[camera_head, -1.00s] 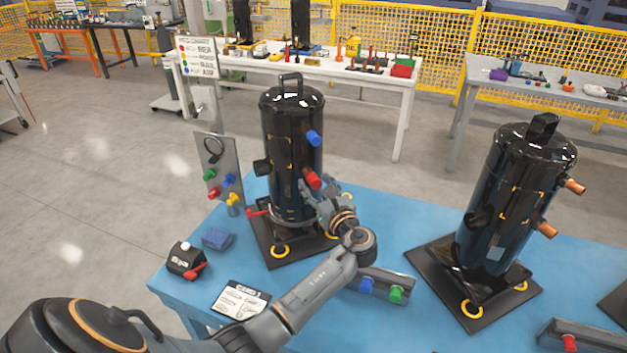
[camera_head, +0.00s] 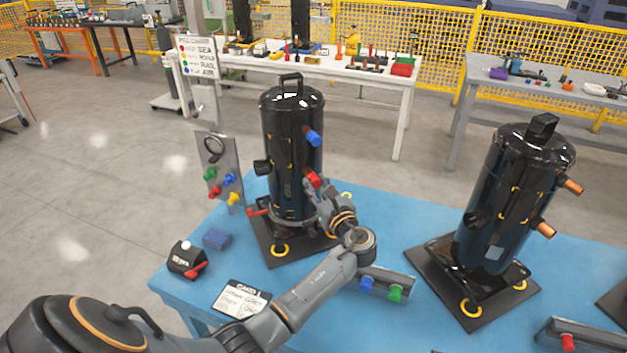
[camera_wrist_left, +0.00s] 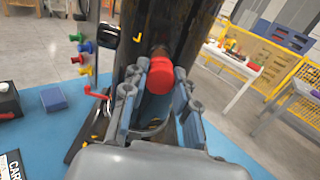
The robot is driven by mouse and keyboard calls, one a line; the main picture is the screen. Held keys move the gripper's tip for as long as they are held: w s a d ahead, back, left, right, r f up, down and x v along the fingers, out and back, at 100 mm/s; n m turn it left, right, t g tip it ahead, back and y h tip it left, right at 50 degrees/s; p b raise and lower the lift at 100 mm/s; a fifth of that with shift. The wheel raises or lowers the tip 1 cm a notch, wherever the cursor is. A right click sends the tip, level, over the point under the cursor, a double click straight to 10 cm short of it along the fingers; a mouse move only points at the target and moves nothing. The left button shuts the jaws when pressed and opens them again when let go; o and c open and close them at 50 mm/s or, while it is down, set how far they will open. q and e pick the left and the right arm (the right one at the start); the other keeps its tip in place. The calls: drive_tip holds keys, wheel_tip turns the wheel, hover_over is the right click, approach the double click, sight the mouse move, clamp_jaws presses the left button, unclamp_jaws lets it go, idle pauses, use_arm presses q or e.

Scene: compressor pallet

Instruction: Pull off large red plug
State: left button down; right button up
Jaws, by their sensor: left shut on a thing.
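The large red plug (camera_head: 313,180) sits on the lower side port of the black compressor (camera_head: 290,122) at the middle of the blue table. My left gripper (camera_head: 322,189) is at the plug, its fingers closed around it. In the left wrist view the red plug (camera_wrist_left: 160,76) lies between the two fingers of the left gripper (camera_wrist_left: 158,85), with the dark compressor body (camera_wrist_left: 172,28) behind it. The plug still appears against the port. My right gripper is not in view.
A blue plug (camera_head: 313,138) is on the upper port. A panel with small coloured plugs (camera_head: 219,170) stands at the left. A holder with blue and green plugs (camera_head: 388,284) lies right of my forearm. A second compressor (camera_head: 513,200) stands at the right.

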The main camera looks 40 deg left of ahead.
sight(317, 184)
use_arm(q)
drive_tip(key=shift+d+f, duration=0.1)
drive_tip(key=shift+d, duration=0.1)
drive_tip(key=shift+s+d+f, duration=0.1)
drive_tip(key=shift+s+d+r+p, duration=0.3)
drive_tip(key=shift+s+d+p, duration=0.2)
drive_tip(key=shift+d, duration=0.2)
drive_tip(key=shift+s+d+f, duration=0.15)
drive_tip(key=shift+d, duration=0.1)
drive_tip(key=shift+p+v, duration=0.75)
drive_tip(key=shift+v, duration=0.6)
drive_tip(key=shift+s+d, duration=0.1)
drive_tip(key=shift+d, duration=0.05)
